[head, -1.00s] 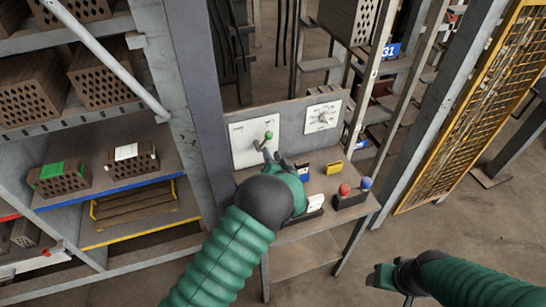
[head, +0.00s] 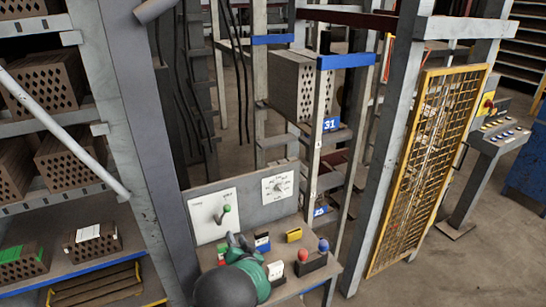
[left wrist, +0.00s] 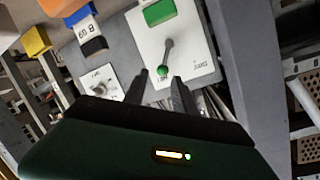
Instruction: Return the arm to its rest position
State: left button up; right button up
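The control panel has a white plate (head: 213,215) with a lever whose green knob (head: 226,208) points up and to the right in the head view. My left gripper (head: 238,239) is just below and right of this knob in the head view. In the left wrist view my left gripper (left wrist: 161,77) has its two dark fingers apart. The green knob (left wrist: 162,70) appears between or just beyond their tips; contact cannot be told. Nothing is seen held. My right gripper is out of view.
A dial plate (head: 277,186) is right of the lever. Brick shelves (head: 88,160) stand left.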

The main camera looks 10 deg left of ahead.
pick_arm(q)
jog(key=s+r+n+g+h, duration=0.1)
jog(key=s+g+h, duration=0.6)
jog(key=s, duration=2.9)
jog(key=g, duration=0.3)
jog(key=shift+d+r+g+b, duration=0.15)
jog(key=shift+d+g+b, duration=0.1)
jog(key=shift+g+b, duration=0.05)
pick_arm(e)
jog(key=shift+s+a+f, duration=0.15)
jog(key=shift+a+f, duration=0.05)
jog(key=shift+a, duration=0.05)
pick_arm(q)
jog(key=shift+d+r, duration=0.1)
jog(key=shift+d, duration=0.25)
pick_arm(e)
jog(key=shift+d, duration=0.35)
pick_arm(q)
jog(key=shift+a, duration=0.2)
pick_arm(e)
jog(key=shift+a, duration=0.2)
